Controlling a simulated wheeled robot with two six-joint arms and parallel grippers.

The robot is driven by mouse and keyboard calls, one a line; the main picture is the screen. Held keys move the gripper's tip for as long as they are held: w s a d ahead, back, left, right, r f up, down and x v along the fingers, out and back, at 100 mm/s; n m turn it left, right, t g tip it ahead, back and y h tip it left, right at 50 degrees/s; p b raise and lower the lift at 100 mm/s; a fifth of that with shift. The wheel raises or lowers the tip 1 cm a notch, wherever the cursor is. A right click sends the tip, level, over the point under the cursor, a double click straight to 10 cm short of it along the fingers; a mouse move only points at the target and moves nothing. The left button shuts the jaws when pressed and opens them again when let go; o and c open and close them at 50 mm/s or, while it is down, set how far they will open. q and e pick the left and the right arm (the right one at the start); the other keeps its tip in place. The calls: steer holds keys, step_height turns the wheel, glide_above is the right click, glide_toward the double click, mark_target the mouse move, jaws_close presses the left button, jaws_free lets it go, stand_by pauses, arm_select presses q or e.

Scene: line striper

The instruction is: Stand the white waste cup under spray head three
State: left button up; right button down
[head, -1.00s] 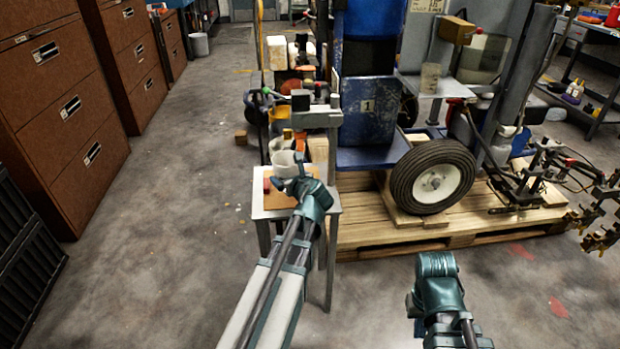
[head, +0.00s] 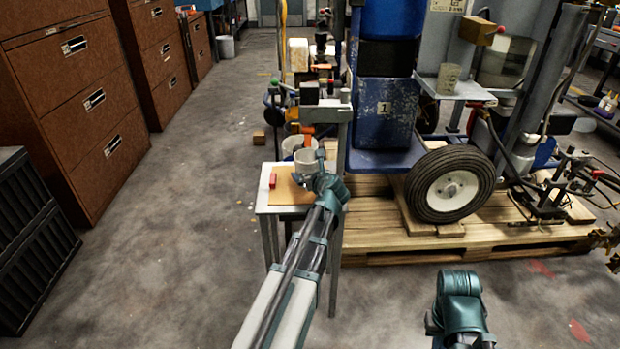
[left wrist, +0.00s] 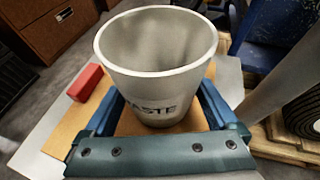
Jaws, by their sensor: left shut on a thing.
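The white waste cup (left wrist: 158,70) is upright in the left wrist view, with the letters "ASTE" showing on its side. In the head view it appears (head: 305,161) over a tan board on a small table. My left gripper (head: 314,176) is shut on the cup, with one blue finger on each side of it. I cannot tell whether the cup's base touches the board. Brass spray heads (head: 605,240) hang at the far right edge of the head view, partly cut off. I cannot read which is number three. My right arm shows at the lower right, its fingers hidden.
A red block (left wrist: 86,82) lies on the tan board (left wrist: 75,122), left of the cup. A grey post rises at the table's (head: 264,208) right side. The striper's wheel (head: 449,185) and pallet (head: 400,250) stand to the right. Floor in front is clear.

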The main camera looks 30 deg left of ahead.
arm_select(q)
steer(key=shift+f, duration=0.15)
steer(key=o, duration=1)
steer(key=shift+s+r, duration=0.1)
steer(key=shift+r, duration=0.3)
steer(key=p+v, duration=0.4)
steer(key=v, duration=0.7)
steer(key=shift+s+d+r+p, duration=0.15)
steer(key=shift+s+d+p, duration=0.05)
steer(key=shift+d+p, duration=0.1)
